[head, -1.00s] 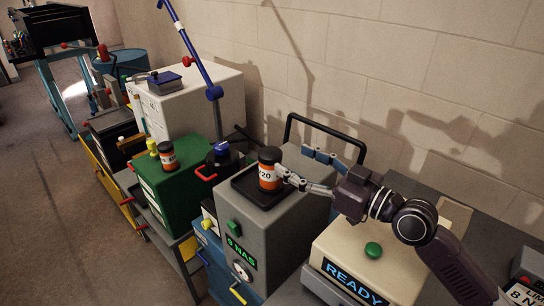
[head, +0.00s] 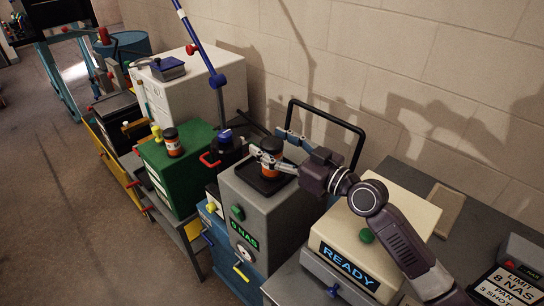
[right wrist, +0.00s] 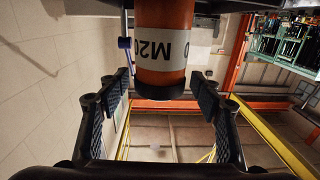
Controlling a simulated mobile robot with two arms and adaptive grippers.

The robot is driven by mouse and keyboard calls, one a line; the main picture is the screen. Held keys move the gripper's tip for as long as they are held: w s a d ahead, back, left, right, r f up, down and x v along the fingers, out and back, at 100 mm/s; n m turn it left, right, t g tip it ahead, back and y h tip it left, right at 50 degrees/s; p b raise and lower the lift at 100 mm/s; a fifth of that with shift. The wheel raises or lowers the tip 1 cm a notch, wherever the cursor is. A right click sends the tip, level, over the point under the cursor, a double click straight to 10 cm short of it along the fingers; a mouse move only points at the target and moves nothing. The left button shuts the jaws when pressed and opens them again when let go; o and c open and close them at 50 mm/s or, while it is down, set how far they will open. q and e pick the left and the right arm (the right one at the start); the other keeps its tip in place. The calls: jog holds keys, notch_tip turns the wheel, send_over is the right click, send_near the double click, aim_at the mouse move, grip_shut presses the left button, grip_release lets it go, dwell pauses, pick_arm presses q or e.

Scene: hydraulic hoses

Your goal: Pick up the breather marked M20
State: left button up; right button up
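The breather marked M20 (head: 270,172) is an orange cylinder with a black cap and a white label. It stands upright in the black tray (head: 252,184) on top of the grey box with a green NAS display (head: 244,236). In the right wrist view the breather (right wrist: 163,45) shows upside down, its M20 label readable. My right gripper (head: 277,148) is open at the breather, one finger in front and the other behind. In the wrist view a small gap shows between each fingertip and the breather. My left gripper is not in view.
A similar orange breather (head: 173,145) stands on the green box (head: 178,174) to the left. A black-handled frame (head: 326,112) rises behind the grey box. A cream READY unit (head: 330,243) stands to the right, under my right arm. A blue pole (head: 200,45) stands behind.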

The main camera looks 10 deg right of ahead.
jog(key=c, duration=1.3)
